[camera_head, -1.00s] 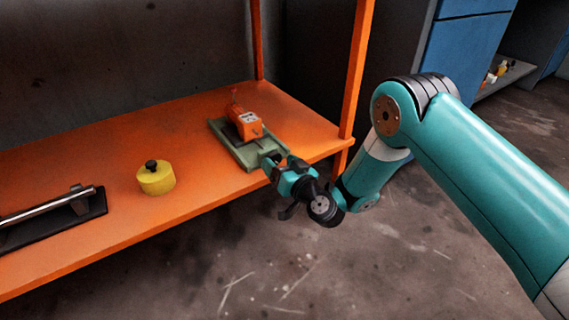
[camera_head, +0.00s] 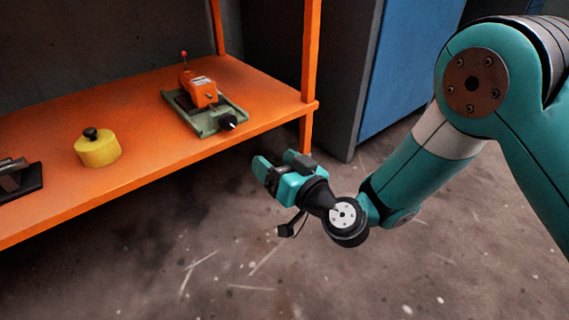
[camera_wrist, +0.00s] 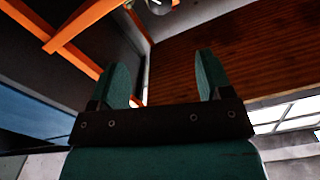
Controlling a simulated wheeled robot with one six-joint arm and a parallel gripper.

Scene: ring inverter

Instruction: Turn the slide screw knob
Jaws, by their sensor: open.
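The slide screw knob (camera_head: 228,121) is a small dark knob with a pale mark, at the near end of a green slide base (camera_head: 207,123). An orange device (camera_head: 202,92) with a red-tipped lever sits on that base, on the orange shelf. My gripper (camera_head: 275,162) is open and empty, off the shelf's front edge, lower and to the right of the knob in the head view. In the wrist view, my two teal fingers (camera_wrist: 162,65) stand apart with nothing between them. A round grey part (camera_wrist: 160,5), seemingly the knob, is cut off at the top edge, beyond the fingertips.
The orange shelf (camera_head: 150,165) also holds a yellow cylinder (camera_head: 98,150) with a black knob and a metal-handled black item (camera_head: 18,178) at left. An orange post (camera_head: 311,60) rises at the shelf's right corner. A blue cabinet (camera_head: 400,75) stands behind it. Floor ahead is clear.

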